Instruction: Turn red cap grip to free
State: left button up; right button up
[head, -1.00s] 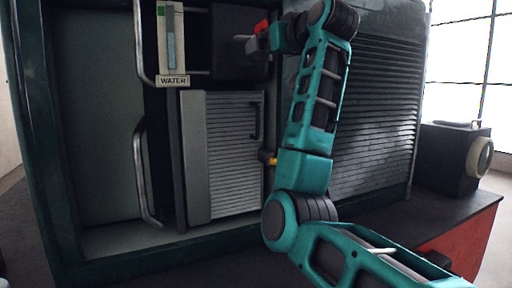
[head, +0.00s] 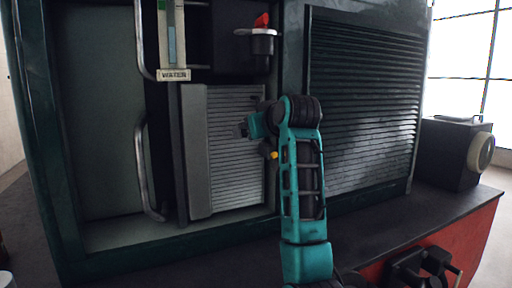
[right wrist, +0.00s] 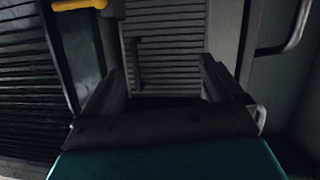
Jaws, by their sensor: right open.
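The red cap grip (head: 262,20) sits on top of a round grey metal fitting (head: 262,42) at the upper middle of the head view. It stands up, slightly tilted, and nothing touches it. My right gripper (head: 244,128) is well below it, in front of the slatted grey door (head: 235,165). In the right wrist view the right gripper (right wrist: 162,82) has its two dark fingers wide apart with nothing between them. The red cap grip is outside the right wrist view. My left gripper is not in view.
A yellow-tipped handle (head: 274,155) is close beside my right wrist. A WATER gauge (head: 172,75) and metal handrails (head: 146,170) are to the left. A louvred panel (head: 365,110) is to the right. A dark box (head: 448,150) stands on the ledge at the right.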

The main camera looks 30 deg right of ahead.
jog(key=shift+g, duration=0.3)
jog(key=shift+s+a+f, duration=0.1)
jog(key=shift+a+f, duration=0.1)
jog(key=shift+f, duration=0.85)
jog(key=shift+a+f, duration=0.2)
jog(key=shift+f, duration=0.85)
